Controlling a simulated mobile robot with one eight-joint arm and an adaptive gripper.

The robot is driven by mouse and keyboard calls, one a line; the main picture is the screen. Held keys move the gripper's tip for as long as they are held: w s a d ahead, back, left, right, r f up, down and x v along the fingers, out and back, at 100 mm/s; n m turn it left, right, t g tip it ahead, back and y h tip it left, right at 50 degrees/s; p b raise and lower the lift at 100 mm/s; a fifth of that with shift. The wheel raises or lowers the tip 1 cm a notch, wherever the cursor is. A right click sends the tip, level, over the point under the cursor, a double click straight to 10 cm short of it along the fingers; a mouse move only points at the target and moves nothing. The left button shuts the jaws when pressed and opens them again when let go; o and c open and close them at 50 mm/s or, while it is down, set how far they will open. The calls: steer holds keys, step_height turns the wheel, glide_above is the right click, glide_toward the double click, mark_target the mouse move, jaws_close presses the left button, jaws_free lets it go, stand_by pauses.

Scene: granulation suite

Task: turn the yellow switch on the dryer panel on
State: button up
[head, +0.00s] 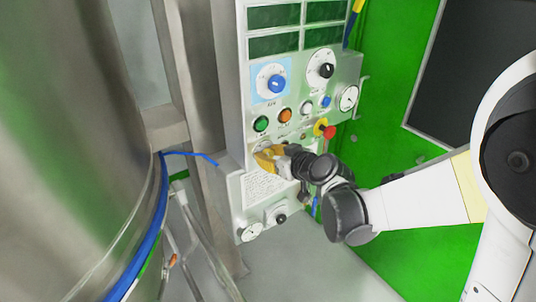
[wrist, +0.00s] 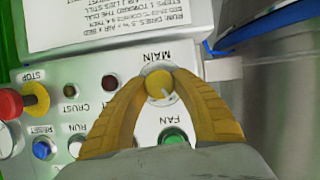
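The yellow switch (wrist: 158,84), a round knob with a white pointer mark, sits under the upside-down label MAIN in the wrist view. Its mark points down and to the right there. My gripper (wrist: 161,75) has its two yellow fingers on either side of the knob, and they appear to touch it on both sides. In the head view my gripper (head: 264,158) is at the lower part of the dryer panel (head: 285,85), and its fingers mostly hide the switch.
A green button (wrist: 173,137) is close beside the fingers. A red stop knob (wrist: 10,103) and a blue reset button (wrist: 43,149) are at the left of the wrist view. In the head view a large steel vessel (head: 70,130) stands left of the panel.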

stand_by(0.4)
steer(key=m+y+b, duration=0.1)
steer(key=m, duration=0.1)
steer(key=m+g+y+b, duration=0.1)
steer(key=m, duration=0.1)
steer(key=shift+d+f+g, duration=0.1)
steer(key=shift+g, duration=0.2)
steer(key=m+y+b, duration=0.2)
steer(key=m+y, duration=0.1)
steer(key=m, duration=0.1)
jaws_close()
stand_by(0.4)
steer(key=o, duration=1.2)
jaws_free()
steer(key=shift+d+m, duration=0.1)
steer(key=shift+m, duration=0.2)
